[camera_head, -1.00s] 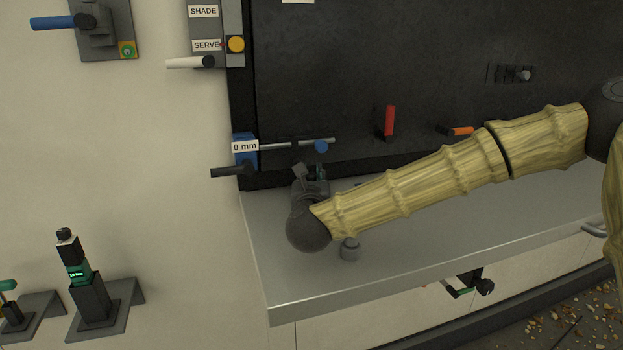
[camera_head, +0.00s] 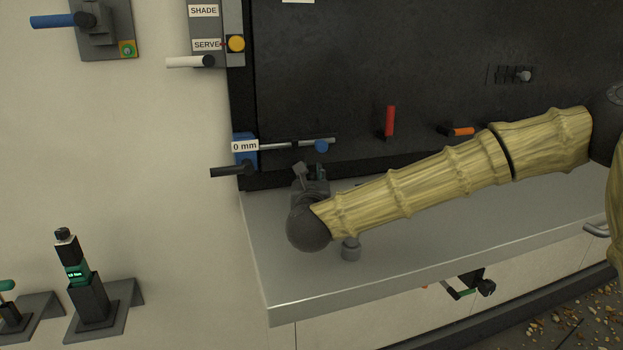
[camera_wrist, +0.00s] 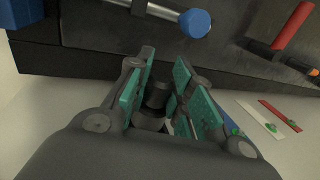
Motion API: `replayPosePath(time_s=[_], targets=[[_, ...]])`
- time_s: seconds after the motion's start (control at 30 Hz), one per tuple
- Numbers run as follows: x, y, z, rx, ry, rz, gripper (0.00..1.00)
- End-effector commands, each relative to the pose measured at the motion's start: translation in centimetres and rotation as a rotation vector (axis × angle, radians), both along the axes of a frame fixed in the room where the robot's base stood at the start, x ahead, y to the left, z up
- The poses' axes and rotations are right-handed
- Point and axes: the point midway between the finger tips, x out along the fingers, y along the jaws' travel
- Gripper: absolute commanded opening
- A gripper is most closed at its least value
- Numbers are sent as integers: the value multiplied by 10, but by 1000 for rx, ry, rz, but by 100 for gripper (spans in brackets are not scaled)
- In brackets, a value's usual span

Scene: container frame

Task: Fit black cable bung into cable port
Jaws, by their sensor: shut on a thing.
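In the wrist view a black stepped cylinder, which looks like the cable bung (camera_wrist: 157,96), is between the teal pads of my gripper (camera_wrist: 164,84). My gripper is shut on it. In the head view my gripper (camera_head: 316,176) is over the left part of the grey shelf, close to the black panel; the bung is hidden there behind my wrist. The black lower part in the wrist view is dark, and I cannot tell whether it touches anything. I cannot make out the cable port in either view.
A rod with a blue knob (camera_head: 321,146) sticks out just above my gripper. A small grey cylinder (camera_head: 351,250) stands on the grey shelf (camera_head: 430,248) below my forearm. Red (camera_head: 390,121) and orange (camera_head: 461,132) handles are on the panel. The right shelf is clear.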

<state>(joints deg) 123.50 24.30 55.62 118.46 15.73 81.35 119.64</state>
Motion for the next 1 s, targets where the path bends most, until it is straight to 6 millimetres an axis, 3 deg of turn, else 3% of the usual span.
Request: replayPosePath(time_s=[1.0], targets=[[0,0,-6,0,0,-1,0]])
